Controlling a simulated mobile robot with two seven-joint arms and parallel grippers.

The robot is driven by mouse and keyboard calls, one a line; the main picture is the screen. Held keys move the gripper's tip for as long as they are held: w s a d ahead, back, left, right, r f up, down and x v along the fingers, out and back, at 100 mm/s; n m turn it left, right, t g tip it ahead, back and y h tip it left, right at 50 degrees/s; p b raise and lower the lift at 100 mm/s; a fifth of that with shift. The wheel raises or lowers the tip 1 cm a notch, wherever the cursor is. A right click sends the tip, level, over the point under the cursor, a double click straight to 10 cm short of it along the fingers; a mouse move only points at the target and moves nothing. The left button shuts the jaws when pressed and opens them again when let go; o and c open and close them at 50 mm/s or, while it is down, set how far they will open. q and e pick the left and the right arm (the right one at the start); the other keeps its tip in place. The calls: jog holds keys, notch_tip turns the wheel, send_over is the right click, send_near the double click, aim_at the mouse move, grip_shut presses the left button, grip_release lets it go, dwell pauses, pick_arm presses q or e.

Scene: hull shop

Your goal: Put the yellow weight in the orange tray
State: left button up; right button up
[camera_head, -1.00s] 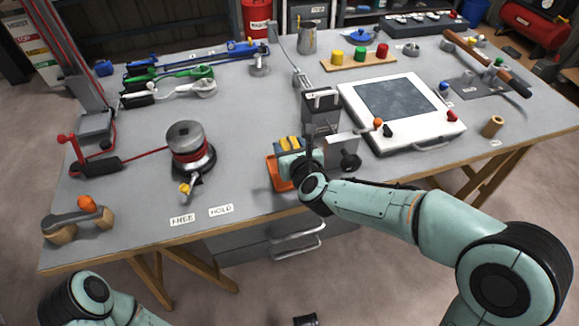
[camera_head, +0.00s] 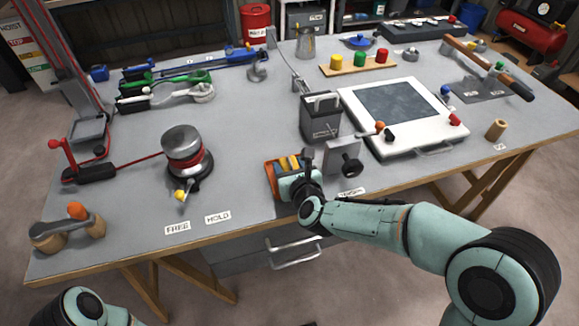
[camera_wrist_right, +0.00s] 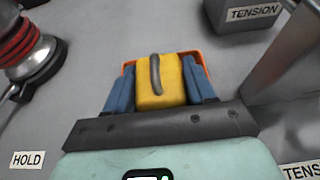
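The yellow weight (camera_wrist_right: 160,82), a block with a dark handle strip on top, sits between the blue fingers of my right gripper (camera_wrist_right: 161,85) in the wrist view. Both fingers appear to touch its sides, so the gripper is shut on it. The orange tray (camera_wrist_right: 128,68) shows around and behind the fingers; weight and fingers hide most of it. In the head view the weight (camera_head: 293,162) is at the orange tray (camera_head: 270,172), within its outline; I cannot tell whether it rests on the bottom. My left gripper is out of view; only a left arm link shows.
A dark tension box (camera_head: 320,120) and a grey plate with a black knob (camera_head: 343,158) stand close right of the tray. A winch drum (camera_head: 184,150) stands to the left. The bench is clear between drum and tray.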

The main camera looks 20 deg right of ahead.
jog(key=o, duration=0.4)
jog(key=shift+c, duration=0.2)
jog(key=shift+s+r, duration=0.3)
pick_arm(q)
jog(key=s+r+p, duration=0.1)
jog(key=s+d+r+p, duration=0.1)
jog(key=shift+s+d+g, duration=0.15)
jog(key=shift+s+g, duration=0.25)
pick_arm(e)
jog(key=v, duration=1.1)
jog(key=shift+s, duration=0.2)
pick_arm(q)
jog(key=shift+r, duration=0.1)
pick_arm(e)
jog(key=shift+r, duration=0.1)
